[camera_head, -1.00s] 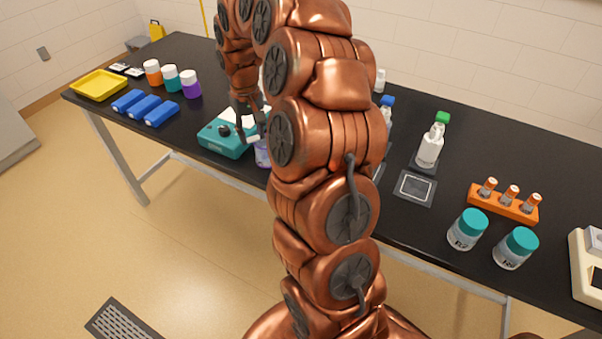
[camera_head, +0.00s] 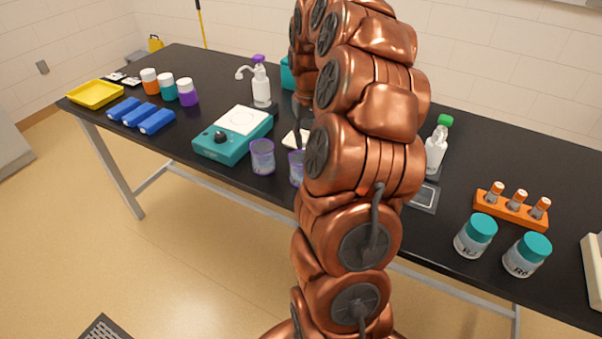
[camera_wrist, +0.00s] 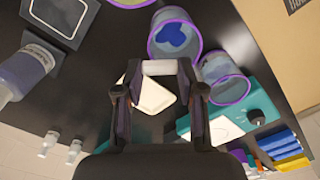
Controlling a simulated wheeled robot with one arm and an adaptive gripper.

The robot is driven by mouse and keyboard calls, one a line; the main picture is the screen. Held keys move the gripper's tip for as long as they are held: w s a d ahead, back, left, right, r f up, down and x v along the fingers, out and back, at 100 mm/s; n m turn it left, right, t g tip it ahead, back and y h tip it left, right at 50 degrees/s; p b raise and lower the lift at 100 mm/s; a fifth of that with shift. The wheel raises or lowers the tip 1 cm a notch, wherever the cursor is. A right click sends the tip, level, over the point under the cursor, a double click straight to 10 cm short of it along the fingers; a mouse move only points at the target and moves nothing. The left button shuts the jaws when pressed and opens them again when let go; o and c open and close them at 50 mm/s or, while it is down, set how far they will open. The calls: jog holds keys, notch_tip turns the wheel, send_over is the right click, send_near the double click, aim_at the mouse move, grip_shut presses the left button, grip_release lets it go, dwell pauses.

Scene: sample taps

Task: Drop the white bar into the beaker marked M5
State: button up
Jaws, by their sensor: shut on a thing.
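The white bar (camera_wrist: 160,68) is held crosswise between the fingertips of my gripper (camera_wrist: 159,74) in the wrist view. Below it in that view lies a white square dish (camera_wrist: 152,98). A purple-rimmed beaker with a blue patch (camera_wrist: 166,56) is just beyond the fingertips, and a second purple-rimmed beaker (camera_wrist: 226,66) is to its right. In the head view, two clear purple-rimmed beakers (camera_head: 262,160) (camera_head: 295,172) stand near the table's front edge. My arm hides most of the gripper and bar there. I cannot read M5 on any beaker.
A teal stirrer plate (camera_head: 217,147) stands left of the beakers. A purple-topped wash bottle (camera_head: 261,88) is behind it. Blue blocks (camera_head: 140,112), capped jars and a yellow tray (camera_head: 95,94) are further left. An orange rack (camera_head: 510,209) and two teal-lidded jars are at right.

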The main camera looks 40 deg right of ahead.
jog(key=shift+f, duration=1.55)
jog(key=o, duration=0.8)
jog(key=shift+r, duration=0.1)
notch_tip(320, 180, up, 12)
jog(key=shift+f, duration=0.1)
